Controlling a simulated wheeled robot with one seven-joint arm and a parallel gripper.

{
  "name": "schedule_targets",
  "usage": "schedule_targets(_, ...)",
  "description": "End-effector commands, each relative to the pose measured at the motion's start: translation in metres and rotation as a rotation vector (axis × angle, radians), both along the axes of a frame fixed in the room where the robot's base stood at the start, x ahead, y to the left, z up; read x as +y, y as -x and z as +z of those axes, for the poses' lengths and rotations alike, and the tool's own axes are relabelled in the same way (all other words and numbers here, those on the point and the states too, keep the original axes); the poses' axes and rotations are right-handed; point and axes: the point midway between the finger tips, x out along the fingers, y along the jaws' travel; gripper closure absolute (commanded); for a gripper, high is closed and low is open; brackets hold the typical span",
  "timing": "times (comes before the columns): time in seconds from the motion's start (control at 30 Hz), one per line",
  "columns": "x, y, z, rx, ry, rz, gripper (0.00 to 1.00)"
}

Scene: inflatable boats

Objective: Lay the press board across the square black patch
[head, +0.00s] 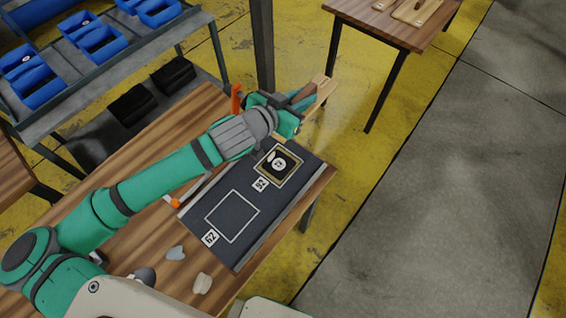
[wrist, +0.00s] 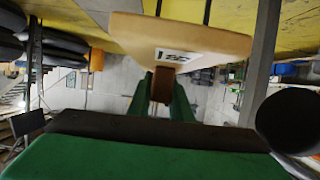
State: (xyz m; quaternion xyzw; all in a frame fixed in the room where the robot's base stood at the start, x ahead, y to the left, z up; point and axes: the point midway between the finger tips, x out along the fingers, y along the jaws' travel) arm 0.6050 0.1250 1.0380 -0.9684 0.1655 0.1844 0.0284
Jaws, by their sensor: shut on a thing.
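The press board, a light wooden board, shows in the head view (head: 322,88) beyond the wrist. In the wrist view (wrist: 210,40) it fills the upper middle and bears a small label. My gripper (head: 300,104) is shut on the board's brown handle; its green fingers (wrist: 162,100) close around the handle in the wrist view. The board is in the air, tilted, past the far end of the dark mat. The square black patch (head: 270,168) lies inside the far outlined square on the mat, with a pale round mark on it. The board is apart from it.
The dark mat (head: 255,222) lies on a wooden table (head: 140,138) and has an empty outlined square nearer me. Small pale pieces (head: 202,283) lie by its near edge. A second table (head: 370,22) stands at the back right; a rack with blue bins (head: 103,42) stands left.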

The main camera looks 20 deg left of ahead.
Motion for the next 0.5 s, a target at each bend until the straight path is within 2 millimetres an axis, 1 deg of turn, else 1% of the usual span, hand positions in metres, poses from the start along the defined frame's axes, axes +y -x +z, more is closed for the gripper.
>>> schedule_targets(0.03, -0.009, -0.012, -0.015, 0.004, 0.003, -0.004, 1.0)
schedule_targets(0.1, -0.018, -0.023, -0.031, 0.008, -0.002, -0.005, 1.0)
schedule_targets(0.23, -0.026, -0.033, -0.049, 0.012, -0.01, -0.006, 1.0)
schedule_targets(0.3, -0.026, -0.03, -0.055, 0.014, -0.012, -0.005, 1.0)
schedule_targets(0.37, -0.022, -0.024, -0.058, 0.014, -0.013, -0.003, 1.0)
schedule_targets(0.5, -0.014, 0.001, -0.07, 0.015, -0.012, -0.007, 1.0)
